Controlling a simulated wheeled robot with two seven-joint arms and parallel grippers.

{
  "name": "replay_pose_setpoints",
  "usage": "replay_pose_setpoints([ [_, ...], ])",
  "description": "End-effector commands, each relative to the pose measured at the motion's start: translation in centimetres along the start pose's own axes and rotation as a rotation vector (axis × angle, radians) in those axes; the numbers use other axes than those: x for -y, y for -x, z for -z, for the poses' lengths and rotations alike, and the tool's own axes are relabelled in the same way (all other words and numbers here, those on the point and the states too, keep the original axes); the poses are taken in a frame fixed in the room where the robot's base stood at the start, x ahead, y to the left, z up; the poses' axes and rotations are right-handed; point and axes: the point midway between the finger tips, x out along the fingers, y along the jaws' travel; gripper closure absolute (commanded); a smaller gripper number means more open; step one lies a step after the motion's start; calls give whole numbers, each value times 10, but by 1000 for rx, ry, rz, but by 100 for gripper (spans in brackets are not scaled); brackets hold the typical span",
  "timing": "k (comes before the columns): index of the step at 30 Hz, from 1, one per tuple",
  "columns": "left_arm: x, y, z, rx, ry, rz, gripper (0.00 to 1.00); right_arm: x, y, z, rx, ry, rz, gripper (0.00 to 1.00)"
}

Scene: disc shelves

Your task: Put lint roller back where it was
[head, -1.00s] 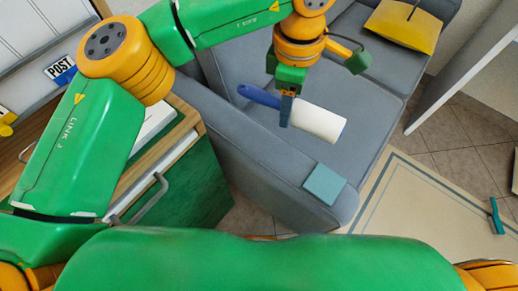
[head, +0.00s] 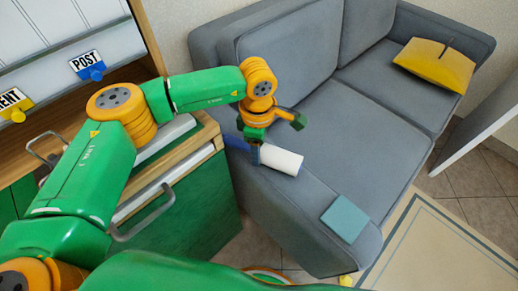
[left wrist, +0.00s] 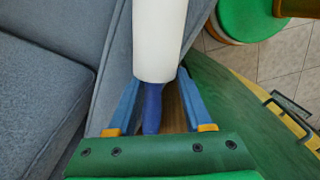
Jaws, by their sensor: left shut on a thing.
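The lint roller has a white cylinder (head: 281,160) and a blue handle (head: 236,143). My left gripper (head: 255,155) is shut on the handle and holds the roller over the near arm of the grey sofa, on the side by the green cabinet. In the left wrist view the white cylinder (left wrist: 158,40) points away from the gripper. The blue handle (left wrist: 152,108) lies between the two blue fingers there. My right gripper is not in view.
The grey sofa (head: 375,105) carries a yellow cushion (head: 435,64) and a teal square (head: 345,219) on its arm. A green cabinet (head: 195,210) with metal handles stands at the left, close to the sofa. A bordered rug (head: 435,250) lies at the lower right.

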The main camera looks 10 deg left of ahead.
Motion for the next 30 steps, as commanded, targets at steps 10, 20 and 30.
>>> replay_pose_setpoints([
  [10,0,-9,-1,2,-1,-2,100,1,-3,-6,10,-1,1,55],
  [20,0,-8,-1,1,-1,-1,20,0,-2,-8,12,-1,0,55],
  [30,-1,47,-1,2,-1,-7,20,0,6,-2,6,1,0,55],
])
